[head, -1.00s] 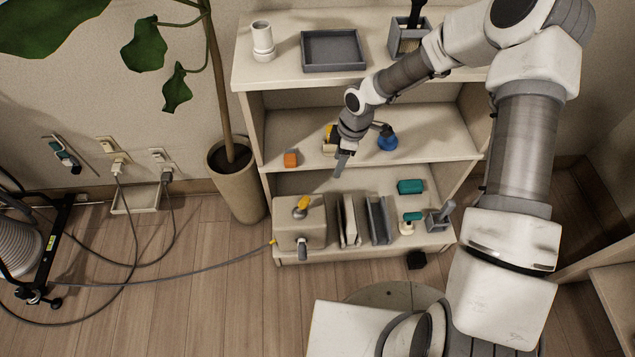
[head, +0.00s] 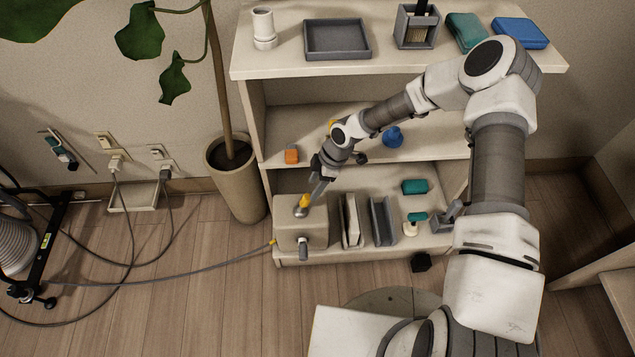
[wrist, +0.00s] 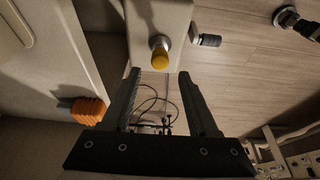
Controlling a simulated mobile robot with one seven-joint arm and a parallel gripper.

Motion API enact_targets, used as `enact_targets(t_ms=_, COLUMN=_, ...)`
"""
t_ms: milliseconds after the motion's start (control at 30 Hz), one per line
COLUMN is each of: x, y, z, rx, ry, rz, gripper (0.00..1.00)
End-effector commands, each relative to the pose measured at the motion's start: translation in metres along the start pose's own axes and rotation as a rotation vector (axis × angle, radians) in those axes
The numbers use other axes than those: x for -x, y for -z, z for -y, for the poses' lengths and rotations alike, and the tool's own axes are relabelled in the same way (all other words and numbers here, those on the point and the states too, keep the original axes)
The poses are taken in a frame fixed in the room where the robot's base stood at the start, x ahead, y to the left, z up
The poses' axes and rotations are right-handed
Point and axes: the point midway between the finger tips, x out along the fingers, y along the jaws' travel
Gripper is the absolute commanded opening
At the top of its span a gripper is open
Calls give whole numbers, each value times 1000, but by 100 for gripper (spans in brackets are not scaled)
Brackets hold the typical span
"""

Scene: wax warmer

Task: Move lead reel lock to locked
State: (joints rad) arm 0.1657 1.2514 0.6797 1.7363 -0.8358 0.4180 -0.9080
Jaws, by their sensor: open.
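The lead reel is a beige box (head: 290,235) at the left end of the lowest shelf, with a cable leaving its left side. A yellow-tipped lever (head: 304,202) stands on a round grey base on its top; I take it as the lock. In the wrist view the yellow tip (wrist: 159,58) is seen nearly end-on, just beyond the fingertips. My gripper (head: 314,196) is right beside the lever in the head view. In the wrist view my gripper (wrist: 158,73) is open, with nothing between its fingers. I cannot tell whether it touches the lever.
A grey knob (head: 303,249) sticks out of the box's front. Upright plates (head: 351,220) and a grey holder (head: 381,220) stand close to its right. The middle shelf is above, with an orange block (head: 291,156). The floor in front is mostly clear.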

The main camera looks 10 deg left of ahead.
Motion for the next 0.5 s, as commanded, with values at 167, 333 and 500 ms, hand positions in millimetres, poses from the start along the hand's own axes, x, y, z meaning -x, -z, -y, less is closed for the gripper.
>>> enact_targets(t_ms=167, x=-18, y=-1, z=0, rx=2, ry=0, rz=0, gripper=60)
enact_targets(t_ms=333, x=-31, y=-1, z=0, rx=1, ry=0, rz=0, gripper=60)
enact_targets(t_ms=500, x=-45, y=-1, z=0, rx=1, ry=0, rz=0, gripper=60)
